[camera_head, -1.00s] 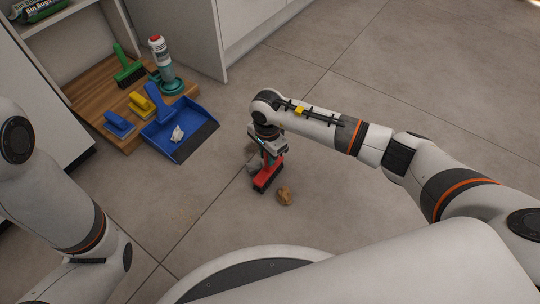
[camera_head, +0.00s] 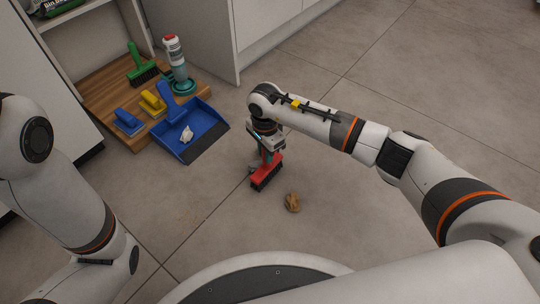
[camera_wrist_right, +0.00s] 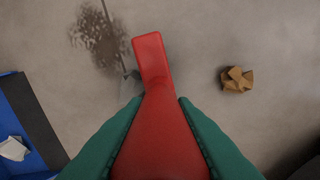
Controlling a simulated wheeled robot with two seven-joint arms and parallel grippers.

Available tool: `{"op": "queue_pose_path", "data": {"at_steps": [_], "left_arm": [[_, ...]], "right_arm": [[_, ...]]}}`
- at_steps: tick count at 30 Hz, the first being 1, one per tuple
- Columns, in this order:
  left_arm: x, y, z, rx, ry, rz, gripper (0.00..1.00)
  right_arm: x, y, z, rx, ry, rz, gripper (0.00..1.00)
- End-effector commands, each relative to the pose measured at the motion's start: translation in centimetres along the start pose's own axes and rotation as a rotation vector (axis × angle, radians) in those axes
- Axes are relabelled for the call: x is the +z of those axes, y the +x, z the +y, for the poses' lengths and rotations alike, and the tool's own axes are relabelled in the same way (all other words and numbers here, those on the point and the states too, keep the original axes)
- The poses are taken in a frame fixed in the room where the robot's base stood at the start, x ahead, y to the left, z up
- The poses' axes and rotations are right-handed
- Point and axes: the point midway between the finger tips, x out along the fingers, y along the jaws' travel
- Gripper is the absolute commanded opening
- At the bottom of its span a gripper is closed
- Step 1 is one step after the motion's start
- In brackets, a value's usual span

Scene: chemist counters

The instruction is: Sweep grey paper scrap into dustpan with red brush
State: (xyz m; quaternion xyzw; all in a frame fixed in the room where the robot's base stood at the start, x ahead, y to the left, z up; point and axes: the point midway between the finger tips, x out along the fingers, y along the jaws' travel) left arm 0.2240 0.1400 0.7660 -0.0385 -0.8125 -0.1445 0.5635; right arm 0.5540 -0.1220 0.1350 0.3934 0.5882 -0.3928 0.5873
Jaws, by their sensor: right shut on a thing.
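My right gripper (camera_head: 268,152) is shut on the red brush (camera_head: 266,174), which it holds upright, bristles down at the floor. In the right wrist view its green fingers clasp the red brush (camera_wrist_right: 153,60). The grey paper scrap (camera_head: 253,167) lies on the floor just left of the brush, partly hidden by it; a bit shows beside the brush in the wrist view (camera_wrist_right: 130,84). I cannot tell whether they touch. The blue dustpan (camera_head: 205,117) lies to the left with a white scrap (camera_head: 187,134) in it. My left gripper is out of view.
A brown crumpled scrap (camera_head: 292,202) lies on the floor right of the brush. A wooden board (camera_head: 104,98) at the upper left bears green, yellow and blue brushes and a bottle (camera_head: 175,55). A dark speckled patch (camera_wrist_right: 98,38) marks the floor. Floor right of my arm is clear.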

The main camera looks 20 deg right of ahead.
Motion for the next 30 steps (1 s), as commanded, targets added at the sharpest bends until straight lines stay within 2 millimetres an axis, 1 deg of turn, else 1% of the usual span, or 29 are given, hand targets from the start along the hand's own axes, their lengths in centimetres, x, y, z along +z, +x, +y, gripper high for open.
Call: {"op": "queue_pose_path", "data": {"at_steps": [1,4,15,22,27,30], "left_arm": [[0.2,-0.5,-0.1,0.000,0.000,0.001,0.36],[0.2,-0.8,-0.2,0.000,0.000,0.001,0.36],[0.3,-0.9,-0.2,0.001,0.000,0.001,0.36],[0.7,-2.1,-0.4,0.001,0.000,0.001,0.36],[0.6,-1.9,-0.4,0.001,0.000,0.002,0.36],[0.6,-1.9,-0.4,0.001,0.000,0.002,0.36]], "right_arm": [[-0.1,0.2,0.5,0.002,0.000,-0.001,0.01],[-0.3,0.1,0.9,0.001,-0.001,-0.001,0.01],[-0.3,0.0,1.2,0.001,-0.001,-0.001,0.01],[-0.7,0.1,2.7,0.002,-0.001,-0.002,0.01],[-1.0,-0.1,3.7,0.001,-0.001,-0.001,0.01],[-1.1,-0.1,3.9,0.000,-0.001,-0.001,0.01]]}}
